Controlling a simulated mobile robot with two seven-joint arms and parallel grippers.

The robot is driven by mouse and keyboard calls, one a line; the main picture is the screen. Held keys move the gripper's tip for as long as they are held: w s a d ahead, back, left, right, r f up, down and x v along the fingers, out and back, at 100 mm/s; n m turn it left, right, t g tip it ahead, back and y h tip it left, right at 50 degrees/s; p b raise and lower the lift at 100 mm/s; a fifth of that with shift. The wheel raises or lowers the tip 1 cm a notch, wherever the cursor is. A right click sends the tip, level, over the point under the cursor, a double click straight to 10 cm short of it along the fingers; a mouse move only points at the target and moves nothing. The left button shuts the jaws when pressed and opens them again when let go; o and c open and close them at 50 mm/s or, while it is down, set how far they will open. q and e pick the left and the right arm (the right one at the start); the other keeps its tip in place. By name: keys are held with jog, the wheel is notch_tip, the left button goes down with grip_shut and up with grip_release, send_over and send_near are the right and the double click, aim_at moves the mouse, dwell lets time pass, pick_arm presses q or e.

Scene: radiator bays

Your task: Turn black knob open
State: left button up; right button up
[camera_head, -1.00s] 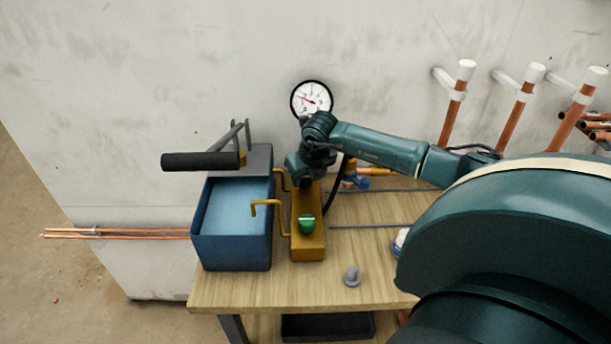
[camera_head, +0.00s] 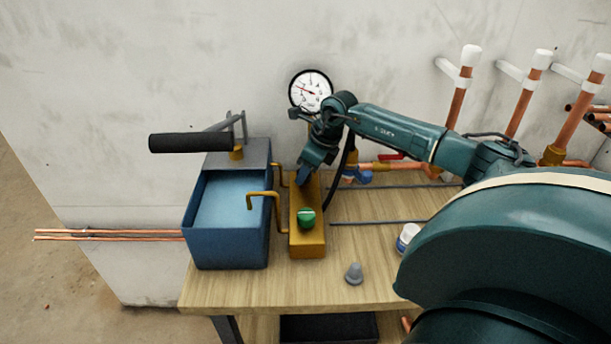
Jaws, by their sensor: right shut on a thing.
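The brass block (camera_head: 308,244) stands on the bench beside the blue tank. A green knob (camera_head: 306,218) with a pale stripe sits on its front part. My right gripper (camera_head: 303,179) reaches down onto the back part of the block and is shut on the black knob there. The knob itself is hidden by the gripper and wrist, so its angle cannot be seen. My left gripper is not in view.
The blue tank (camera_head: 226,250) of a pump with a black-gripped lever (camera_head: 189,142) stands left of the block. A pressure gauge (camera_head: 311,91) is behind. Copper pipes (camera_head: 457,102) rise at right.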

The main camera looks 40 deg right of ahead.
jog(key=n+b, duration=0.1)
jog(key=n, duration=0.1)
jog(key=n+g+y, duration=0.1)
jog(key=n, duration=0.2)
jog(key=shift+w+d+y+b, duration=0.1)
jog(key=shift+d+y+b, duration=0.05)
jog(key=shift+y+b, duration=0.2)
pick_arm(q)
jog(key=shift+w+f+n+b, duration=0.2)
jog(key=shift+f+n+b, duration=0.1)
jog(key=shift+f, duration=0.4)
pick_arm(e)
jog(key=shift+n+g, duration=0.3)
jog(key=shift+n, duration=0.7)
jog(key=shift+y, duration=0.25)
jog(key=o, duration=0.9)
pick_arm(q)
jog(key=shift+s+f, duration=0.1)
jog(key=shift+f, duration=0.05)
pick_arm(e)
jog(key=shift+o, duration=0.5)
